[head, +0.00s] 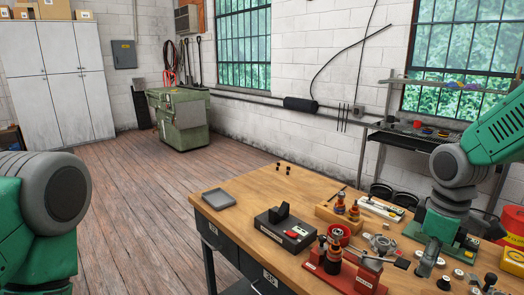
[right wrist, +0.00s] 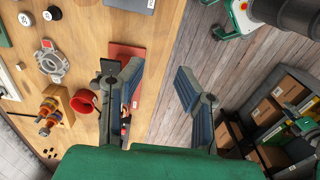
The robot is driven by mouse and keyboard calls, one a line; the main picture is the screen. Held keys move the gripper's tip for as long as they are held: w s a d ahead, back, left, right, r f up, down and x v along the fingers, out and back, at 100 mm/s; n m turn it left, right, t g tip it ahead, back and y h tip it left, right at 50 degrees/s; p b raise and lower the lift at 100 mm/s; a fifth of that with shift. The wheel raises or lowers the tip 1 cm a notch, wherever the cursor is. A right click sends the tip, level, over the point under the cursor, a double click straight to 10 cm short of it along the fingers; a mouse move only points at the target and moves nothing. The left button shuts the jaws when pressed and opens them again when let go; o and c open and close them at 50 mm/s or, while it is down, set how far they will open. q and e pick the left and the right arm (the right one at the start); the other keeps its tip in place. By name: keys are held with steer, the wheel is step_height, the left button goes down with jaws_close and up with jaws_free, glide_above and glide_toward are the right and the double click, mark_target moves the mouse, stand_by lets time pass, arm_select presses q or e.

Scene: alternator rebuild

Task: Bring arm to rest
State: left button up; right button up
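My right arm comes in from the right in the head view, over the right part of the wooden workbench (head: 256,172). My right gripper (head: 466,284) hangs low at the bottom right of that view, its fingers pointing down. In the right wrist view my right gripper (right wrist: 158,72) has its two fingers well apart, with nothing held between them. The bench edge and wooden floor show beyond the gap. At the left of the head view only a link of my left arm shows; my left gripper is out of sight.
The bench holds a grey tray (head: 218,199), a black box (head: 287,230), a red fixture (head: 335,276), a red cup (head: 339,234) and a metal alternator housing (head: 381,243). The housing also shows in the right wrist view (right wrist: 52,62). Floor (head: 140,185) left of the bench is clear.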

steer(key=s+a+f+m+y, duration=0.15)
steer(key=s+f, duration=0.25)
steer(key=f, duration=0.5)
steer(key=s+a+f+m+h, duration=0.1)
steer(key=s+a+f+m, duration=0.2)
steer(key=f, duration=0.5)
steer(key=s+f+m, duration=0.2)
steer(key=s+f, duration=0.4)
steer(key=s, duration=0.4)
steer(key=s+f+m, duration=0.2)
steer(key=s+f, duration=0.3)
steer(key=s, duration=0.5)
arm_select(q)
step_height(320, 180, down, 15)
steer(key=b, duration=1.4)
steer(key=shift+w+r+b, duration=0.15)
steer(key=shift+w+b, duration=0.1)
steer(key=shift+b, duration=0.05)
arm_select(e)
step_height(320, 180, down, 14)
steer(key=w+a, duration=0.1)
steer(key=shift+w+a+n+t, duration=0.3)
steer(key=shift+w+a+n, duration=0.05)
steer(key=shift+n, duration=0.1)
